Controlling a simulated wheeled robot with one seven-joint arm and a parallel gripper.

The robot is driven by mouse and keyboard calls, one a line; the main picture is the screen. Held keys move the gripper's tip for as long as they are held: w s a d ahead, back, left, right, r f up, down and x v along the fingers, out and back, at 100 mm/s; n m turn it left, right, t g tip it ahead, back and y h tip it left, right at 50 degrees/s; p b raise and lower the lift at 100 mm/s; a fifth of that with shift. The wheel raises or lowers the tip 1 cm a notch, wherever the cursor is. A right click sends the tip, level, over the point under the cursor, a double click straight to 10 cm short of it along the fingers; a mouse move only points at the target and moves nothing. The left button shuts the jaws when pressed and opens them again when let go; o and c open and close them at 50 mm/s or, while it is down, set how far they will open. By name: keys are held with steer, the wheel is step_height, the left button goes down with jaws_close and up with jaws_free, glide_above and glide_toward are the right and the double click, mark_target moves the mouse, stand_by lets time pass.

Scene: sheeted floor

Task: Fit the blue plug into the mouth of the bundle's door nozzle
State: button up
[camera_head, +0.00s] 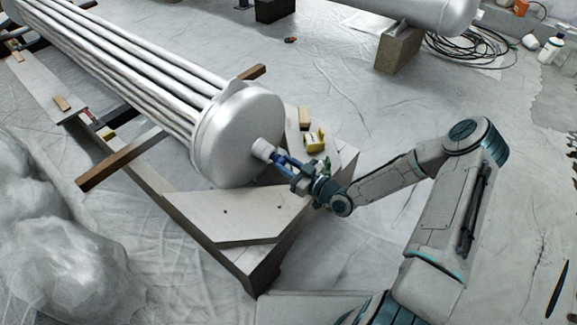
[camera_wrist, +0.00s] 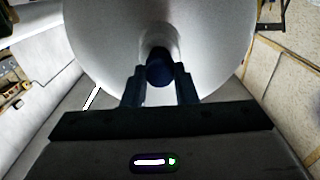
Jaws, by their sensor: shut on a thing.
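The bundle (camera_head: 150,75) is a long set of silvery tubes ending in a round metal door (camera_head: 232,138). A short pale nozzle (camera_head: 263,148) sticks out of the door. My gripper (camera_head: 288,166) is shut on the blue plug (camera_head: 279,159), right at the nozzle. In the wrist view, the plug (camera_wrist: 159,68) shows dark blue between the two fingers (camera_wrist: 160,84), in line with the nozzle (camera_wrist: 157,42) behind it. The plug hides most of the nozzle's mouth, so I cannot tell whether it is inside or only against it.
A pale wooden base (camera_head: 225,215) lies under the door end. A yellow object (camera_head: 314,141) and a small wooden block (camera_head: 304,117) sit right of the door. Coiled black cable (camera_head: 470,50) lies at the back right. The sheeted floor (camera_head: 350,75) behind my arm is mostly clear.

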steer(key=shift+x, duration=0.8)
steer(key=o, duration=1.1)
steer(key=shift+d, duration=0.15)
steer(key=p+v, duration=0.3)
steer(key=v, duration=1)
steer(key=shift+s+d, duration=0.25)
steer(key=shift+s, duration=0.05)
